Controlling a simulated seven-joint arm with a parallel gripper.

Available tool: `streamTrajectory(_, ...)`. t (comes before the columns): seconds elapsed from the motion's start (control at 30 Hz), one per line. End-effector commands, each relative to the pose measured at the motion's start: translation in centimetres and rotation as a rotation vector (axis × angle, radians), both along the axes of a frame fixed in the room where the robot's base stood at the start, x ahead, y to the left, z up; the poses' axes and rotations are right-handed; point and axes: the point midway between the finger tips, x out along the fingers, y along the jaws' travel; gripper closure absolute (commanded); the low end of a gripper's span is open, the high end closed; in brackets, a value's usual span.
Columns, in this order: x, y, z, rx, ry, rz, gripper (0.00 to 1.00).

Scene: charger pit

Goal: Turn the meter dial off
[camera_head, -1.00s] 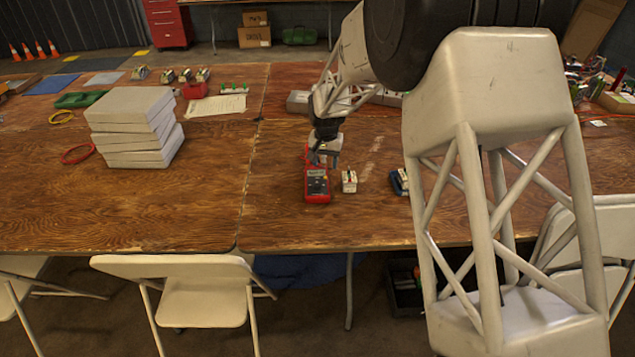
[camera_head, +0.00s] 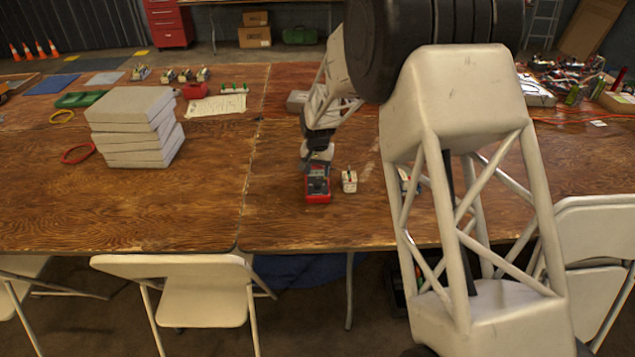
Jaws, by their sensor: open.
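The red meter (camera_head: 317,198) lies on the wooden table near its front edge, right of the seam. My gripper (camera_head: 317,184) is over the upper part of the meter and hides most of its face, including the dial. The fingers are small and dark in this view. They are open, but I cannot tell whether they touch the meter or stand on either side of the dial.
A small white block (camera_head: 349,181) stands close to the right of the meter. A stack of grey boxes (camera_head: 137,126) is on the left. A blue item (camera_head: 404,181) is partly hidden behind my arm. The table (camera_head: 225,205) between stack and meter is clear.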

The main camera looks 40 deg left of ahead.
Motion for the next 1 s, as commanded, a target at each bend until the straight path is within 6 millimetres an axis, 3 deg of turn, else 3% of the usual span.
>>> streamTrajectory(0.4,0.0,0.0,-4.5,0.001,0.000,0.000,0.47)
streamTrajectory(0.87,0.0,0.0,-5.3,0.000,-0.001,0.000,0.47)
streamTrajectory(1.0,0.0,0.0,-5.3,0.000,-0.001,0.000,0.67)
